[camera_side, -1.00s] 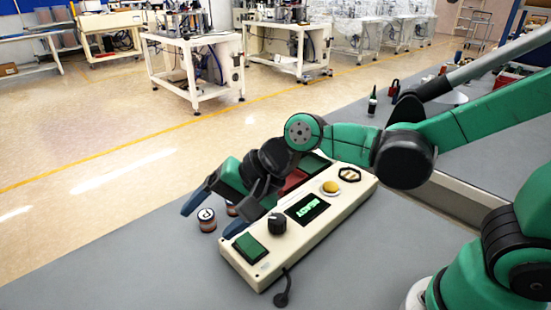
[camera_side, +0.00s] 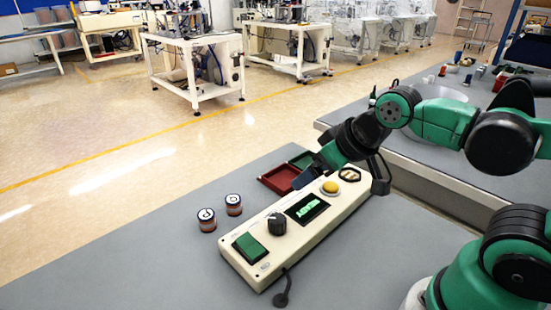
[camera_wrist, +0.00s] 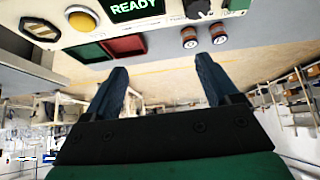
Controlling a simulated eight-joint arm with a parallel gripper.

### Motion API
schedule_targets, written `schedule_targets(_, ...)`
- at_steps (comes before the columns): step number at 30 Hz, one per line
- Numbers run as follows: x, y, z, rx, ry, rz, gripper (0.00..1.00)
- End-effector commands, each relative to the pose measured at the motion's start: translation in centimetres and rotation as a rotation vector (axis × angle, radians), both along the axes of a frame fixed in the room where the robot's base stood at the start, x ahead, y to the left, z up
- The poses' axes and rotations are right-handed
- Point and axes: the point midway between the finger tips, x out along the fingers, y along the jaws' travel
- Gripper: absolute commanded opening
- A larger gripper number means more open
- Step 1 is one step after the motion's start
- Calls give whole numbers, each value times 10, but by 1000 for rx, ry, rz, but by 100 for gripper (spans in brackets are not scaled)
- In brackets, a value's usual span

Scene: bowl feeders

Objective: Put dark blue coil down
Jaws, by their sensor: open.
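Two small coils stand upright, apart from each other, on the grey bench beside the control box: a nearer one (camera_side: 207,224) and a farther one (camera_side: 233,209). Both have copper-brown sides, dark rims and pale marked tops; I cannot tell which is the dark blue one. They also show at the top of the wrist view, one at left (camera_wrist: 189,38) and one at right (camera_wrist: 218,33). My gripper (camera_side: 308,178) is open and empty, raised near the trays and clear of both coils. Its two blue fingers (camera_wrist: 161,66) are spread wide in the wrist view.
A cream control box (camera_side: 262,255) has a green switch, black knob, yellow button and a display reading READY. A red tray (camera_side: 270,183) and a green tray (camera_side: 304,158) lie behind it. Small spools (camera_side: 442,70) stand on the rear bench. Bench left of the coils is clear.

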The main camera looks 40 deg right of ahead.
Motion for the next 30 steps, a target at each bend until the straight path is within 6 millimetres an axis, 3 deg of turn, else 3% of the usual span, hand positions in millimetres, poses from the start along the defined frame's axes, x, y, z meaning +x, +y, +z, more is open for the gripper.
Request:
schedule_targets(5,24,44,8,10,-2,199,81)
schedule_targets(9,47,113,10,24,-10,469,81)
schedule_targets(14,55,203,-2,43,-29,782,81)
schedule_targets(17,47,261,-17,59,-47,975,81)
schedule_targets(22,12,350,-52,92,-83,1277,81)
schedule_targets(27,-27,401,-82,119,-114,1475,81)
schedule_targets(30,-40,414,-91,129,-124,1530,81)
